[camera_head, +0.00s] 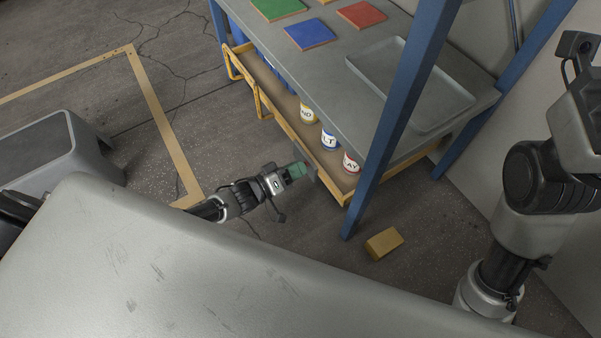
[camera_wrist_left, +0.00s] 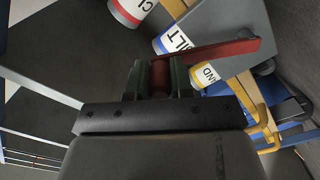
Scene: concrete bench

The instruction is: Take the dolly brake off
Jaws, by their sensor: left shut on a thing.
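The dolly (camera_head: 318,176) is a long yellow-edged tray under the bench, holding labelled tins. The lever runs to the right across the grey plate (camera_wrist_left: 228,24). In the head view the lever is hidden by the gripper. My right gripper is out of view.
A blue-legged bench (camera_head: 330,68) stands over the dolly, with coloured tiles and a grey tray (camera_head: 410,88) on top. A yellow block (camera_head: 383,243) lies on the floor near the front leg. A tan line (camera_head: 160,115) marks the open floor at left.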

